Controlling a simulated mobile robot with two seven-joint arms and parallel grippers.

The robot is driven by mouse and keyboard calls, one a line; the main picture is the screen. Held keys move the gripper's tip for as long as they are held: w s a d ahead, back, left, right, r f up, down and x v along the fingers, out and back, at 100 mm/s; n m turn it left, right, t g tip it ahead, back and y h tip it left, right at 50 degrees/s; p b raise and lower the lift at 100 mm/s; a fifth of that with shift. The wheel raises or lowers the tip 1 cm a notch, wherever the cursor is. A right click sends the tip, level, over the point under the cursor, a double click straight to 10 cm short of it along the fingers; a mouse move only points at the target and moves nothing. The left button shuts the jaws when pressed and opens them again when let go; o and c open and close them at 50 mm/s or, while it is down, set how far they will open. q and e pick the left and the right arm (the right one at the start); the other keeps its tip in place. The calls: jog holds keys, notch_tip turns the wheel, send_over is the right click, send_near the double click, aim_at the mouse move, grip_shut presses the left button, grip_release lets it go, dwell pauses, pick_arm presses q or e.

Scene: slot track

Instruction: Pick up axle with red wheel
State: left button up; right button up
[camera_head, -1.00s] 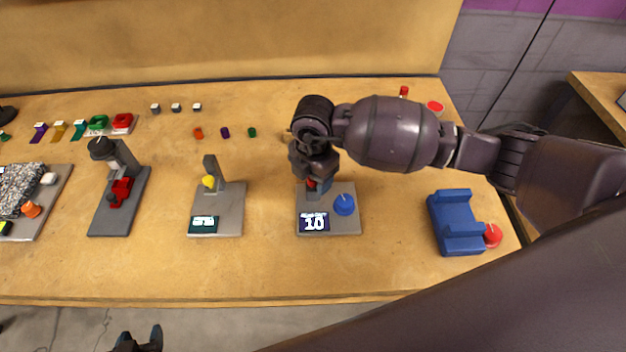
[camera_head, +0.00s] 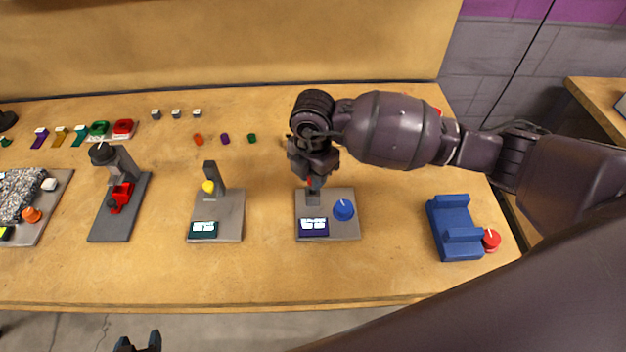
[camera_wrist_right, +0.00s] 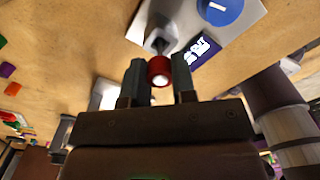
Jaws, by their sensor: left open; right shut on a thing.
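My right gripper (camera_head: 313,180) is over the grey base with the blue knob (camera_head: 343,210). It is shut on a small red piece with a pale centre, taken as the axle with the red wheel (camera_wrist_right: 159,71). In the right wrist view the red piece sits between the two fingers of the gripper (camera_wrist_right: 158,82). In the head view only a small bit of red shows below the gripper, close above the base's short grey post (camera_head: 313,198). Whether it touches the post is unclear. My left gripper (camera_head: 138,346) is open and empty at the bottom edge, in front of the table.
A grey stand with a yellow part (camera_head: 208,187) is left of the base, and a black-and-red press (camera_head: 120,195) is further left. A blue cradle (camera_head: 455,227) with a red knob (camera_head: 491,240) is at right. Small coloured pieces lie at the back. The front strip of the table is clear.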

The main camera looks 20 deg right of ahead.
pick_arm(q)
notch_tip(320, 180, up, 6)
jog(key=p, duration=0.5)
jog(key=shift+w+r, duration=0.2)
jog(key=shift+w, duration=0.1)
pick_arm(e)
notch_tip(320, 180, up, 23)
jog(key=shift+f, duration=0.2)
pick_arm(q)
jog(key=shift+w+t, duration=0.1)
jog(key=shift+t, duration=0.2)
